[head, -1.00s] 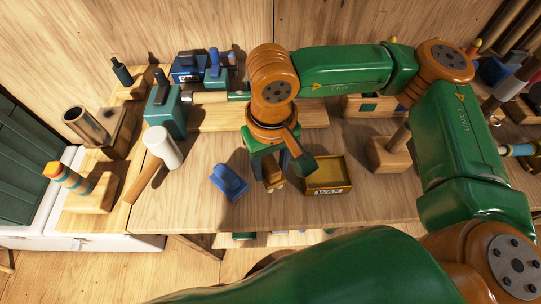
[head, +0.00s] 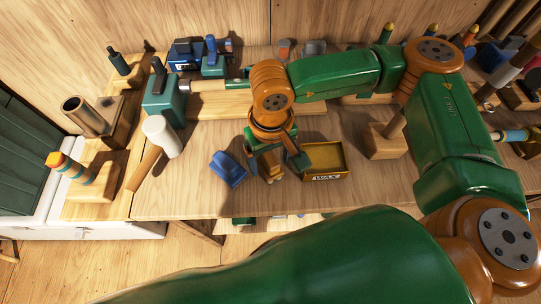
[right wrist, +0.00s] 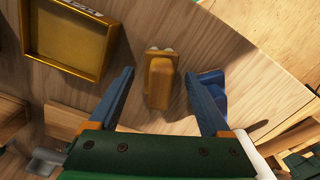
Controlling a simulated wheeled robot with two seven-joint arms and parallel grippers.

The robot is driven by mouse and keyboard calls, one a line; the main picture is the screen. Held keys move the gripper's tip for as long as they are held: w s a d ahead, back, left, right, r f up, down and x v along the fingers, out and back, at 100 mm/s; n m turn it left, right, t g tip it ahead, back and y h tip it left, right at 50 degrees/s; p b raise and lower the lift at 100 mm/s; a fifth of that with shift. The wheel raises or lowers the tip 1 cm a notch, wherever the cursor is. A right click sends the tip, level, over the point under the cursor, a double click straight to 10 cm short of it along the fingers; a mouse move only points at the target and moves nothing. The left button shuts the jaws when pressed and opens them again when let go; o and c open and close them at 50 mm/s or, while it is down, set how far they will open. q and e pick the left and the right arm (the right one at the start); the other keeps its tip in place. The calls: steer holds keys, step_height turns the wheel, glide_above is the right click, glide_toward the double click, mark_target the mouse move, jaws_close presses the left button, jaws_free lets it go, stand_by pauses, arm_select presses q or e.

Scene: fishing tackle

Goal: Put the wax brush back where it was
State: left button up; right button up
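The wax brush (head: 271,164), a small yellow-brown block with pale bristle tufts at one end, is on the wooden bench just left of the wax tray. It also shows in the right wrist view (right wrist: 158,80). My right gripper (head: 275,158) is open above it. In the right wrist view the blue fingers (right wrist: 160,78) stand to either side of the brush, with a gap on both sides. The yellow wax tray (head: 345,174), with a "WAX" label on its front, also shows in the right wrist view (right wrist: 112,42). My left gripper is not in view.
A blue block-like item (head: 228,168) lies close to the left of the brush. A white-headed mallet (head: 160,138) is farther left. A wooden block with a peg (head: 384,145) stands right of the tray. Bare bench lies in front of the tray.

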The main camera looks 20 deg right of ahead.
mark_target(271, 158)
steer(key=shift+r+p, duration=0.35)
steer(key=shift+r, duration=0.05)
step_height(271, 158, up, 12)
steer(key=b, duration=0.1)
steer(key=shift+f, duration=0.2)
steer(key=shift+r, duration=0.1)
